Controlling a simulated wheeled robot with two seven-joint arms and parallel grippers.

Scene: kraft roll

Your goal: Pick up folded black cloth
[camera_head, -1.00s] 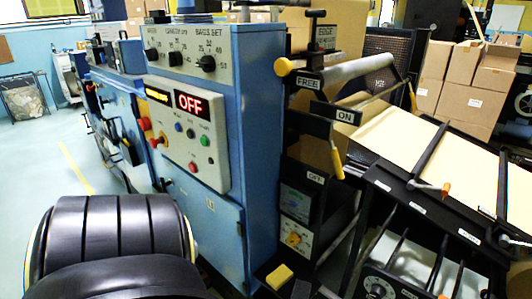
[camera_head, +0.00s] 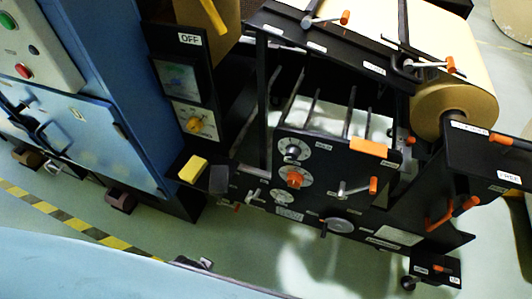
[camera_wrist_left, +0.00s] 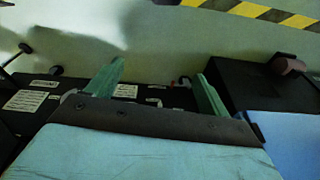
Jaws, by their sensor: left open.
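A small dark grey or black folded piece, which looks like the folded black cloth (camera_head: 218,180), lies on a small dark ledge at the foot of the blue cabinet in the head view. A yellow block (camera_head: 193,169) is just left of it. My left gripper (camera_wrist_left: 160,70) shows in the left wrist view, with two green fingers spread apart and nothing between them. The cloth cannot be made out in that view.
The blue cabinet (camera_head: 80,110) stands left of the ledge. The black machine frame with knobs and orange-tipped levers (camera_head: 340,165) stands right of it, with a kraft paper roll (camera_head: 455,108). Striped floor tape (camera_head: 75,225) runs at lower left. Open floor lies in front.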

